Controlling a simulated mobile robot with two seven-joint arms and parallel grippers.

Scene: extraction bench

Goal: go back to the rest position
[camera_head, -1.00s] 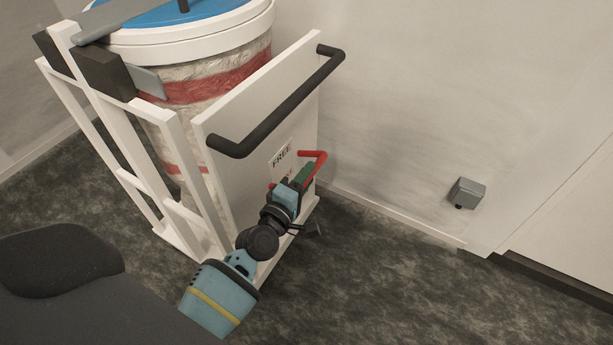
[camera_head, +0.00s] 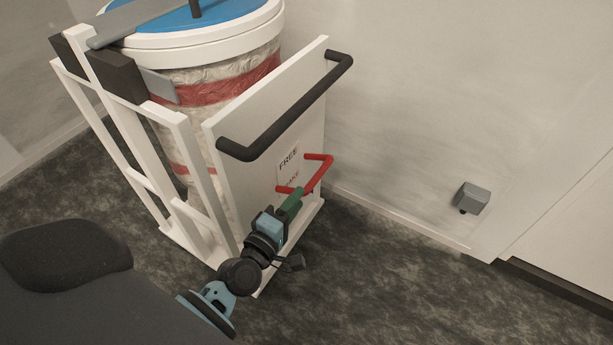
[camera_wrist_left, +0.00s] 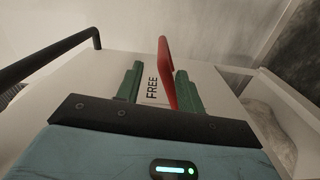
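My left gripper (camera_head: 292,200) is low in front of a white panel on the cart. In the left wrist view its two green fingers stand apart with a clear gap. A red bar handle (camera_head: 321,168) sticks out from the panel just beyond the fingers. In the left wrist view the red handle (camera_wrist_left: 167,72) shows in line with the gap, nearer the right finger. Nothing is held. Whether a finger touches the handle cannot be told. My right gripper is in neither view.
The white cart panel (camera_head: 230,125) carries a black push handle (camera_head: 290,117) and a label reading "FREE" (camera_head: 288,158). A drum with a blue lid (camera_head: 172,18) stands behind it. A grey box (camera_head: 472,198) is on the wall. The dark floor (camera_head: 400,290) at right is clear.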

